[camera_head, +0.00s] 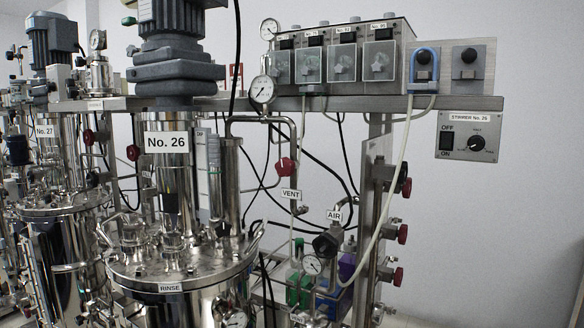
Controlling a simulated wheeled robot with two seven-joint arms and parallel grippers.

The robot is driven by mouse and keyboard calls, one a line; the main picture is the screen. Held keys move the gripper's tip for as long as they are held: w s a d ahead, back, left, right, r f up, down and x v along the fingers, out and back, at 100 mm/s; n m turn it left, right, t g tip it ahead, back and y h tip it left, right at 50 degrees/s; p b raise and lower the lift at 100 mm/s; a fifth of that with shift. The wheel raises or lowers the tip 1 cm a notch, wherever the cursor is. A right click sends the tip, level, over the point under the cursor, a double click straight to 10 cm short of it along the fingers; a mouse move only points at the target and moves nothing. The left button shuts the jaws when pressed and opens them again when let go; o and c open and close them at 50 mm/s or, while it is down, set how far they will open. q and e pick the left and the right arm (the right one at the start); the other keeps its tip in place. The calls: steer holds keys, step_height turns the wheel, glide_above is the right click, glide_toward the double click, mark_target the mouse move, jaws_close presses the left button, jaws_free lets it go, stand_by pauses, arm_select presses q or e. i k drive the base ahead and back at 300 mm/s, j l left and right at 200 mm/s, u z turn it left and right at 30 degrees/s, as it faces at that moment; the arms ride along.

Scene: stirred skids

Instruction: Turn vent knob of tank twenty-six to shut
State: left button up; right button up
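Tank twenty-six (183,272) is a shiny steel vessel at the lower left of centre, with the label "No. 26" (166,143) on the column above its lid. A red knob (284,167) sits on a steel pipe to the right of that column. The "VENT" label (291,195) hangs just below and right of this knob. I cannot tell from its look whether the knob is open or shut. Neither of my grippers shows in the head view, and nothing touches the knob.
A black "AIR" knob (326,243) and a gauge (312,265) stand lower right. Several red knobs line the right-hand post (367,215). A switch box labelled "STIRRER No. 26" (470,136) is on the wall. Tank 27 (55,215) stands left. Cables hang behind the vent pipe.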

mark_target(286, 167)
steer(key=u, duration=0.4)
steer(key=l+u, duration=0.4)
steer(key=i+l+u, duration=0.1)
steer(key=l+u, duration=0.2)
steer(key=u, duration=0.15)
steer(key=l+u, duration=0.4)
steer(key=k+l, duration=0.1)
steer(key=l, duration=0.35)
steer(key=k+l+u, duration=0.15)
steer(key=l, duration=0.7)
steer(key=k+l+u, duration=0.15)
steer(key=l, duration=0.25)
steer(key=k+l, duration=0.15)
steer(key=l, duration=0.25)
steer(key=l+u, duration=0.05)
